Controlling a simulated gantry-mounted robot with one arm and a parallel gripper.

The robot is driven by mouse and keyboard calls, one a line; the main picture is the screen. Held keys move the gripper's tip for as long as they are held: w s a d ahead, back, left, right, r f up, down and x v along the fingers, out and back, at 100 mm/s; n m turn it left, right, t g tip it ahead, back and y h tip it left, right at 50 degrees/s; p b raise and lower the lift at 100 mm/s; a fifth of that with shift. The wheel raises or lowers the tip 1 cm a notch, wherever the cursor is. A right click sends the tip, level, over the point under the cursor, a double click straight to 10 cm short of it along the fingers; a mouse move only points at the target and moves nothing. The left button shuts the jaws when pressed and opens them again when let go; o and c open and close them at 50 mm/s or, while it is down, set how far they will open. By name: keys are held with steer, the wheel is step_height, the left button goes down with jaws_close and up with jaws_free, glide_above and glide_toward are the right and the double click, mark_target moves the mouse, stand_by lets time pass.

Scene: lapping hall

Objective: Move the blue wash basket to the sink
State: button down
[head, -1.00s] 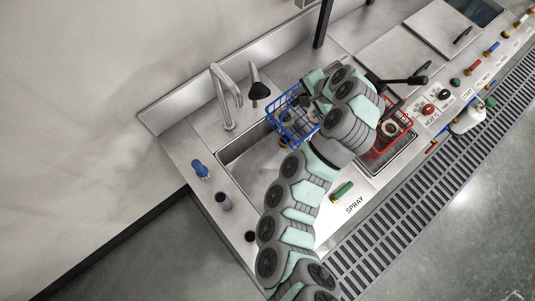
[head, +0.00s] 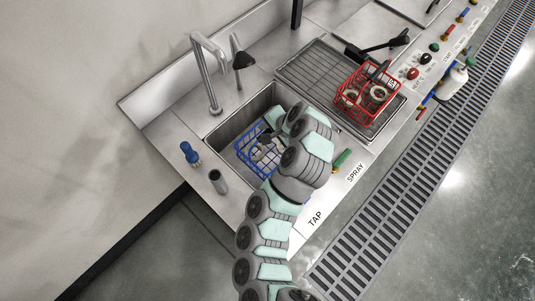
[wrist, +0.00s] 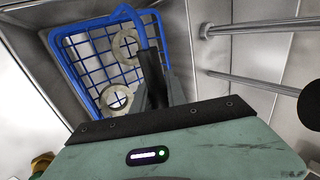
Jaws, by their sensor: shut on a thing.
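The blue wash basket (head: 246,147) is a wire basket at the sink (head: 222,133), low in or over its basin, partly hidden by my arm in the head view. In the wrist view the basket (wrist: 66,60) hangs beyond my gripper (wrist: 157,80), with ring-shaped parts inside. I cannot tell whether the basket touches the basin floor. In the head view my gripper's fingers (head: 272,143) are mostly hidden by the arm.
A red basket (head: 368,92) with ring parts stands on the grated drainer (head: 316,68) to the right. A tall faucet (head: 209,75) and a smaller black-headed spout (head: 240,60) rise behind the basin. A blue-topped bottle (head: 189,152) stands at the left.

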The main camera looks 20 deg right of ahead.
mark_target(271, 149)
step_height(271, 149, down, 14)
steer(key=shift+f+b, duration=0.25)
steer(key=shift+b, duration=0.25)
steer(key=shift+f, duration=0.15)
steer(key=c, duration=1.3)
jaws_free()
steer(key=shift+c, duration=0.2)
steer(key=p+v, duration=0.2)
steer(key=v, duration=0.9)
steer(key=shift+r, duration=0.25)
steer(key=shift+s+d+r+p, duration=0.15)
steer(key=shift+s+r+p, duration=0.1)
steer(key=shift+p, duration=0.15)
